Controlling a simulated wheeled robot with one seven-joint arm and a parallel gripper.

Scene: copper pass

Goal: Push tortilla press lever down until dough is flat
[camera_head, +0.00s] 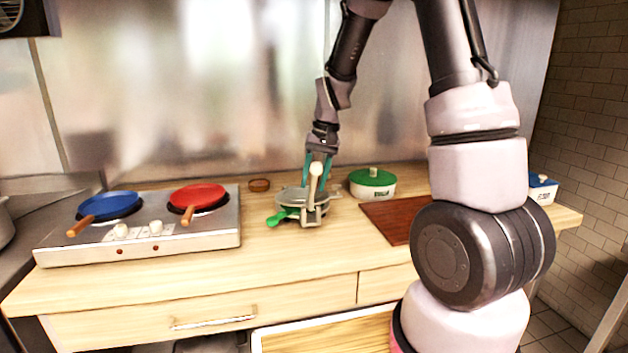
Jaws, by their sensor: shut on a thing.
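The tortilla press (290,198) stands on the wooden counter, a round grey metal press with a green handle (277,219) sticking out at its front left. Its cream lever (314,183) stands roughly upright at the front right of the press, with its rounded knob at the top. My gripper (317,168) reaches down from above, its teal fingers on either side of the lever's upper part and shut on it. No dough is visible; the inside of the press is hidden.
A two-plate stove (190,238) with a blue pan (108,206) and a red pan (198,196) stands left. A green-lidded pot (372,184), brown board (386,220) and small brown bowl (259,185) are nearby. The counter (290,256) is clear in front of the press.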

